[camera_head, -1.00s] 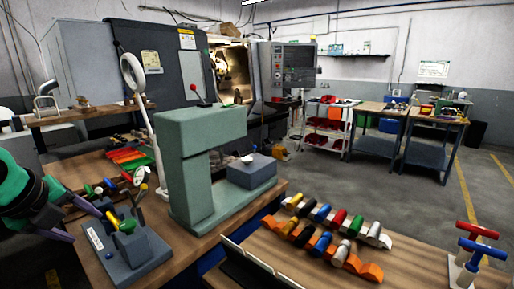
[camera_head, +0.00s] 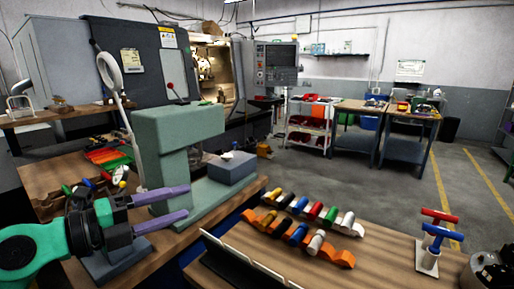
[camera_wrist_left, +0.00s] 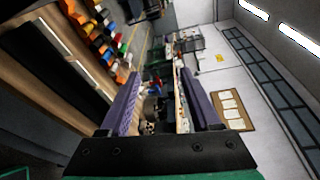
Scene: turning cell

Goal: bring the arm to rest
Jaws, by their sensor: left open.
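My left gripper (camera_head: 163,211) is at the lower left of the head view, its green and black arm coming in from the left edge. Its two purple fingers point right and stand apart, with nothing between them. They show in front of the green press-like machine (camera_head: 174,170). In the left wrist view both fingers (camera_wrist_left: 160,110) are apart and empty, with the room beyond them. My right gripper is not in view.
The green machine with a grey block (camera_head: 231,168) stands on the left bench. A rack of coloured cylinders (camera_head: 308,218) lies on the front bench (camera_head: 375,264). Red and blue T-handles (camera_head: 434,238) stand to its right. The floor (camera_head: 400,190) beyond is open.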

